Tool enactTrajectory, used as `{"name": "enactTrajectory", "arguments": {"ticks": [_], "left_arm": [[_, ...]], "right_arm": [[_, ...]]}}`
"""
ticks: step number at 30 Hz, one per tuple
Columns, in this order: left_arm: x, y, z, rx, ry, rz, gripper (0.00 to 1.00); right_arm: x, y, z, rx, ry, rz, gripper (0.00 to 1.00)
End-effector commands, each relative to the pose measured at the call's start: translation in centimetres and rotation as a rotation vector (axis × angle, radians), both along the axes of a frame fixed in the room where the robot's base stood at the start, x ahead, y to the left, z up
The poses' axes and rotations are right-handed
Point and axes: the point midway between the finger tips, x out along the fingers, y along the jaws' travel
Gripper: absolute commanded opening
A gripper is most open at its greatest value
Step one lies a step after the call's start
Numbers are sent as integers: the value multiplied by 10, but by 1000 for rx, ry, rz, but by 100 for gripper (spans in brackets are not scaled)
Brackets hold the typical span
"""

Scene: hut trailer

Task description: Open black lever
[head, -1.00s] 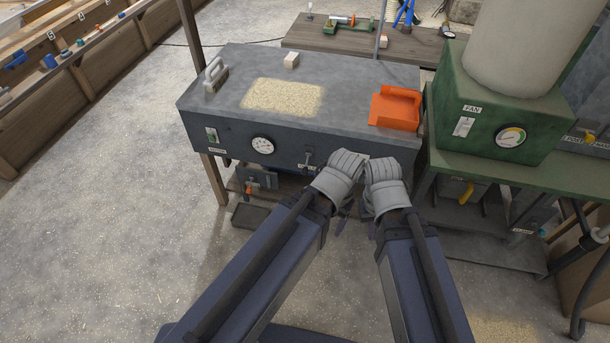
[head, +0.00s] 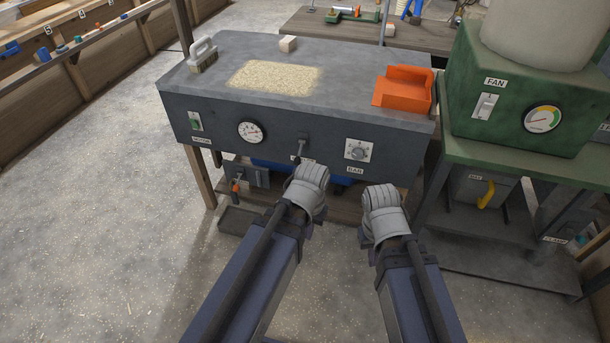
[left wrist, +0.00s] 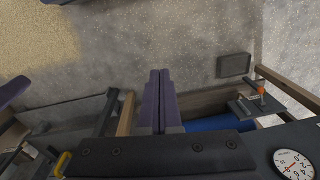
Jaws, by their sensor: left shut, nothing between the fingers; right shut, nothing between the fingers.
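The dark, nearly black lever (head: 301,146) is on the front panel of the grey bench, between a round gauge and a dial. It hangs down, with a small label partly visible below it. My left gripper (head: 308,186) is just below and in front of it in the head view, with no contact visible. The left wrist view shows its two purple fingers (left wrist: 159,100) shut together and empty; the lever is not seen there. My right gripper (head: 383,210) is further right, below the dial, shut and empty; its fingertips are hidden behind the wrist.
A blue cylinder (left wrist: 221,125) and an orange-handled valve (left wrist: 260,90) sit underneath. A green fan unit (head: 520,100) stands at right.

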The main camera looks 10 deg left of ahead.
Motion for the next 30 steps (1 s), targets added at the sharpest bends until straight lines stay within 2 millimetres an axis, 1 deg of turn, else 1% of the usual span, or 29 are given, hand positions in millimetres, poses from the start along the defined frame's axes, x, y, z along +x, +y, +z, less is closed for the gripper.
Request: {"name": "enactTrajectory", "arguments": {"ticks": [1, 8, 11, 14, 15, 17, 18, 19, 21, 23, 24, 27, 30], "left_arm": [[3, 5, -27, 1, -6, 9, 0], [20, 26, -84, 28, -42, 26, 0], [32, 37, -108, 62, -66, 17, 0], [49, 50, -131, 124, -100, -16, 0], [58, 56, -139, 162, -118, -38, 0], [80, 66, -148, 255, -156, -103, 0], [96, 71, -145, 328, -183, -159, 0], [108, 74, -140, 383, -201, -203, 0], [133, 77, -126, 510, -239, -304, 0], [154, 75, -112, 615, -268, -393, 0], [167, 73, -102, 684, -285, -450, 0], [196, 62, -76, 842, -320, -581, 0], [218, 49, -54, 974, -341, -686, 0]], "right_arm": [[0, 0, -27, 0, 0, 1, 0], [0, 0, -85, -1, -1, 3, 0], [0, 0, -110, -1, -1, 4, 0], [0, 0, -136, -1, -1, 5, 0], [0, 0, -146, -1, -2, 5, 0], [0, 0, -161, -1, -2, 6, 0], [0, 0, -165, -1, -2, 6, 0], [1, 0, -166, -1, -2, 6, 0], [1, 0, -166, -2, -2, 7, 0], [0, 0, -166, -2, -2, 7, 0], [0, 0, -166, -2, -2, 7, 0], [1, 0, -165, -2, -2, 7, 0], [1, 0, -165, -2, -2, 7, 0]]}}
